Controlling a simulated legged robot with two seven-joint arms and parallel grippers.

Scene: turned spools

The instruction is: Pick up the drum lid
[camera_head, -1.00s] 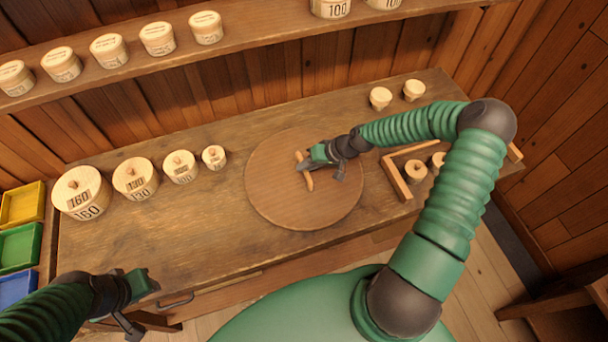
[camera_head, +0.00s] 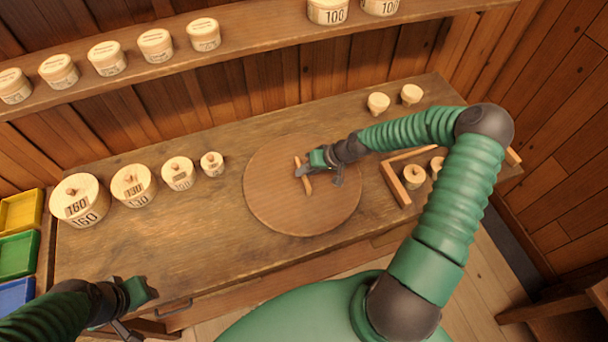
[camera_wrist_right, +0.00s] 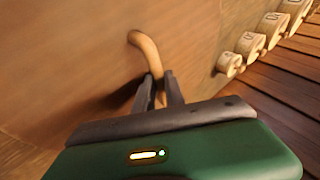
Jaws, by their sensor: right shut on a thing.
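The drum lid (camera_head: 275,200) is a large flat wooden disc lying on the workbench. A curved wooden handle (camera_head: 307,183) stands at its middle. My right gripper (camera_head: 303,171) is shut on this handle. In the right wrist view, the dark fingers (camera_wrist_right: 160,92) close around the lower part of the handle (camera_wrist_right: 146,48), over the lid's brown surface (camera_wrist_right: 70,60). The fingers hide part of the handle. No gap under the lid can be seen. My left gripper (camera_head: 130,306) is at the lower left by the bench's front edge, away from the lid; its jaw opening is unclear.
Several lidded round boxes, the largest marked 160 (camera_head: 80,205), stand left of the lid. A wooden frame (camera_head: 395,184) with small spools is close on its right. Two small pots (camera_head: 378,103) stand behind. Coloured trays (camera_head: 18,254) are at far left; a shelf (camera_head: 250,37) runs above.

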